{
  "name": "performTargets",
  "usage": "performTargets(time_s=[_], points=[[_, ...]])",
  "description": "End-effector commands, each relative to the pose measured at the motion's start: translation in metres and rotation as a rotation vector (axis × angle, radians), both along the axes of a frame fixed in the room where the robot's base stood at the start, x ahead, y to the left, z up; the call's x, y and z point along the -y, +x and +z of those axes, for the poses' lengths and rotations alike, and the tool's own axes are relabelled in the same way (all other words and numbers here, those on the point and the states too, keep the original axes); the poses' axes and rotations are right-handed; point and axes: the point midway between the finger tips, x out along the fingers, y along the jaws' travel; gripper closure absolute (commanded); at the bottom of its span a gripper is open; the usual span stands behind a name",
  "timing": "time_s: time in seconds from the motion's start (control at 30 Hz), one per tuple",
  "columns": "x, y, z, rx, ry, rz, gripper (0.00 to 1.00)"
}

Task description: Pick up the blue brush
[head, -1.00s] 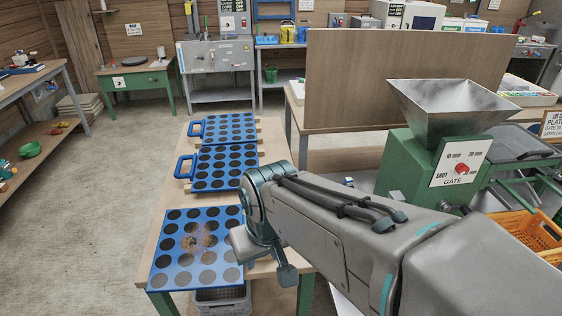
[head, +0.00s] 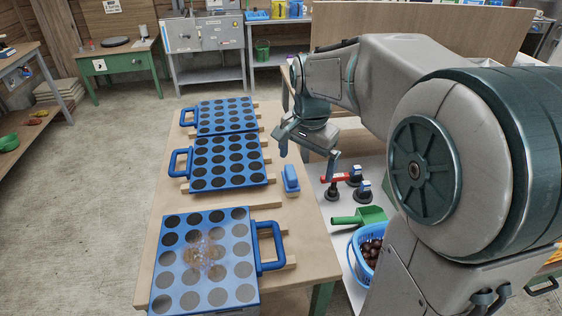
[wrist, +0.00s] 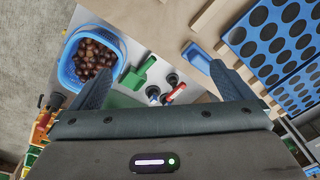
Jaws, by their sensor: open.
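The blue brush (head: 291,179) lies on the wooden table near its right edge, beside the middle blue tray. It also shows in the wrist view (wrist: 195,57), near the tip of the right-hand finger. My gripper (head: 308,156) is open and empty, fingers pointing down, above and slightly beyond the brush in the head view. Its two spread fingers also show in the wrist view (wrist: 160,75). The brush is not between them.
Blue trays with round holes stand on the table; the near one (head: 165,280) has brown debris on it. Right of the table are a green scoop (head: 370,215), a blue basket (head: 354,262) of chestnuts and red-and-black tools (head: 335,179). Bare wood surrounds the brush.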

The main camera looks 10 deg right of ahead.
Motion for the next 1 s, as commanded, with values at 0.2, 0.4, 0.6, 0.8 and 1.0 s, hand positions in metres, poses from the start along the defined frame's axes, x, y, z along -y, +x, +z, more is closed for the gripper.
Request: performTargets(time_s=[0.2,0.4,0.6,0.8,1.0], points=[[-0.006,0.082,-0.024,-0.050,-0.013,-0.381,0.00],[-0.015,0.129,-0.044,-0.060,-0.041,-0.638,0.00],[-0.019,0.147,-0.056,-0.060,-0.056,-0.751,0.00],[-0.015,0.148,-0.087,-0.063,-0.059,-0.762,0.00],[-0.010,0.148,-0.124,-0.062,-0.058,-0.762,0.00]])
